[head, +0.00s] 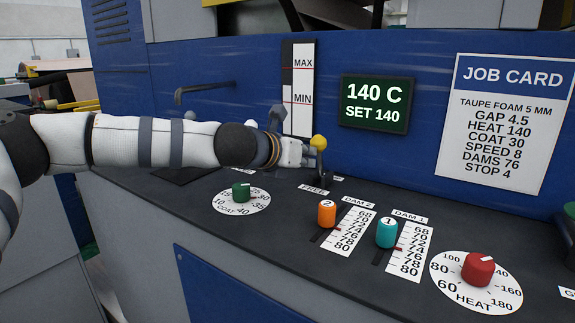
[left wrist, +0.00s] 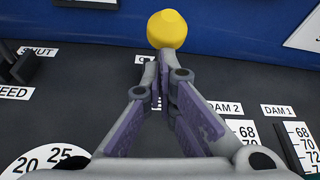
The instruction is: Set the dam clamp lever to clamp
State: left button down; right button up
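The dam clamp lever (head: 322,166) has a yellow round knob and a dark stem, and stands on the dark console top. A FREE label (head: 313,190) lies in front of it; another label beside it is too small to read. My left gripper (head: 308,154) reaches in from the left, with its fingers at the lever just below the knob. In the left wrist view the fingertips (left wrist: 163,62) are drawn close together, with the knob (left wrist: 167,30) just beyond them. They look shut on the stem, which is mostly hidden there. My right gripper is not in view.
Right of the lever are an orange DAM 2 slider (head: 327,213), a teal DAM 1 slider (head: 386,232) and a red HEAT knob (head: 478,269). A green COAT knob (head: 241,191) sits below my left arm. A blue panel (head: 235,62) rises behind.

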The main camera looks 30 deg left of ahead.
aim_at(315, 141)
pick_arm(q)
jog(key=shift+w+d+r+p, duration=0.2)
jog(key=shift+w+r+p, duration=0.05)
jog(key=shift+w+r, duration=0.4)
jog(key=shift+w+d+r+p, duration=0.15)
jog(key=shift+w+r+p, duration=0.05)
jog(key=shift+w+r, duration=0.45)
jog(key=shift+w, duration=0.15)
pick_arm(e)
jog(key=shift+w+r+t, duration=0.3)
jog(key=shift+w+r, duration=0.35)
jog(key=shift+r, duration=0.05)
pick_arm(q)
jog(key=shift+w+a+r, duration=0.1)
jog(key=shift+r, duration=0.05)
